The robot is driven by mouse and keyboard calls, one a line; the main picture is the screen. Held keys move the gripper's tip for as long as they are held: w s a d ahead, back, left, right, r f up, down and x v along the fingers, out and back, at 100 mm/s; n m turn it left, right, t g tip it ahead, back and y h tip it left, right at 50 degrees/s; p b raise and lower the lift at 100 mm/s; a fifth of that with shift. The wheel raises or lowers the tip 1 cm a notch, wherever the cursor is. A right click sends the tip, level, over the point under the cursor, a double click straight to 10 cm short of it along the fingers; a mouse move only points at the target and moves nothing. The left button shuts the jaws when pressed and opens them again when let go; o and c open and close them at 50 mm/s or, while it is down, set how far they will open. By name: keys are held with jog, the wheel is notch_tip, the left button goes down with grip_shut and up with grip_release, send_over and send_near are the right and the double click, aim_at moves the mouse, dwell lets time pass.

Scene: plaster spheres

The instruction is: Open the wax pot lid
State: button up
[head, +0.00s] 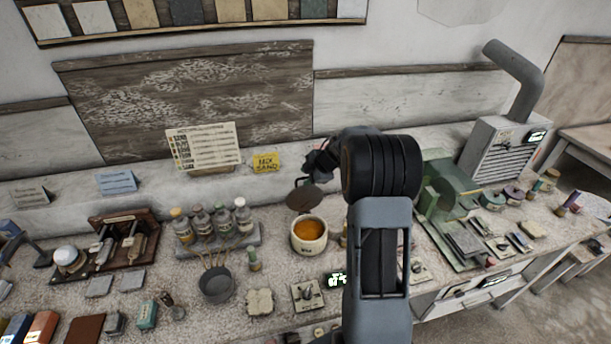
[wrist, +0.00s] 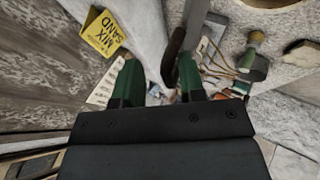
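The wax pot (head: 308,246) is a cream pot on the bench, and amber wax shows in its uncovered mouth. Its brown lid (head: 303,199) stands raised at the pot's back edge. My gripper (head: 316,172) is just behind and above the lid, partly hidden by my arm. In the wrist view, my two green fingers (wrist: 158,82) are spread apart. A dark brown piece, apparently the lid seen edge-on (wrist: 173,50), lies between them, close to the right finger. I cannot tell if they touch. Part of the pot's rim shows at the top right.
A yellow "MIX SAND" card (head: 265,163) and a chart (head: 203,147) stand behind the pot. A bottle rack (head: 218,243) and a dark pan (head: 216,285) are to its left. A small dial box (head: 307,296) is in front. A green machine (head: 437,195) stands to the right.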

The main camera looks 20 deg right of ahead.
jog(key=v, duration=1.3)
jog(key=shift+w+b, duration=0.2)
jog(key=shift+b, duration=0.2)
jog(key=shift+r, duration=0.1)
jog(key=shift+d, duration=0.1)
jog(key=w+d+r+m+t+h, duration=0.3)
jog(key=d+r+m+t+h, duration=0.15)
jog(key=d+m+h, duration=0.2)
jog(key=s+a+f+m+g+b, duration=0.1)
jog(key=s+a+f+m+g, duration=0.25)
jog(key=s+a+m, duration=0.4)
jog(key=s+a+f+m+g+b, duration=0.1)
jog(key=s+a+f+m+g, duration=0.3)
jog(key=s, duration=0.7)
jog(key=s+a+f+t+y+b, duration=0.1)
jog(key=s+a+y, duration=0.2)
jog(key=a, duration=1)
jog(key=shift+s+n, duration=0.4)
jog(key=shift+s, duration=1.25)
